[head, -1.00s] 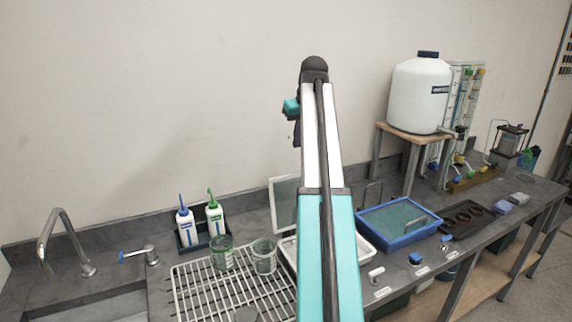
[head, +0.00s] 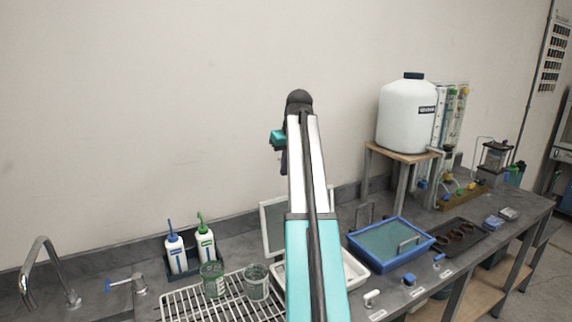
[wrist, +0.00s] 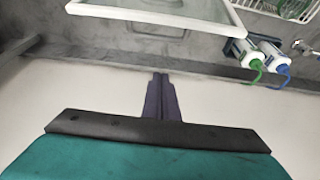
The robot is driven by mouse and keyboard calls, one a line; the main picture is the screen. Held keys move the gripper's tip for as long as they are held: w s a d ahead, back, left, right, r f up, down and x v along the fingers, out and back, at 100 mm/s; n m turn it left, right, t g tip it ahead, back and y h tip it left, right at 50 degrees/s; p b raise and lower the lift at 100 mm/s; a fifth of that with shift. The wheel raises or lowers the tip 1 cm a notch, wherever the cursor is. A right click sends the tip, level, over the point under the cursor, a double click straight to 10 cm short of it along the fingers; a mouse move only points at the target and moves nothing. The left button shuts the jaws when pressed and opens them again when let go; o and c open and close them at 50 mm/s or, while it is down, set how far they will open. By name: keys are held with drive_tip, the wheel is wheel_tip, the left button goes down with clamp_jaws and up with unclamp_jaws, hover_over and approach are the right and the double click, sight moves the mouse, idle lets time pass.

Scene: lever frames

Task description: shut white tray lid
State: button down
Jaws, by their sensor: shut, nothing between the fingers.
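The white tray (head: 356,271) sits on the bench, its middle hidden behind my arm. Its white-framed lid (head: 272,229) stands raised at the tray's back edge, with a pale clear panel; part of it is behind my arm. The lid's white edge (wrist: 150,16) also crosses the top of the wrist view. My gripper (head: 284,170) is above and behind the lid, near the wall, and touches nothing visible. In the wrist view my gripper (wrist: 160,76) has its dark fingers together and empty, apart from the lid.
A blue tray (head: 432,240) lies right of the white tray. A wire rack (head: 235,305) with beakers and two bottles (head: 205,249) in a caddy stand to the left. A white tank (head: 406,120) on a stand is at the back right. The wall is close behind.

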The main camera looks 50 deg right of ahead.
wheel_tip(320, 180, down, 7)
drive_tip(key=s+p, duration=0.1)
drive_tip(key=p, duration=0.2)
drive_tip(key=shift+s+a, duration=0.25)
idle(0.5)
drive_tip(key=shift+a+r, duration=0.1)
drive_tip(key=shift+a, duration=0.05)
idle(0.3)
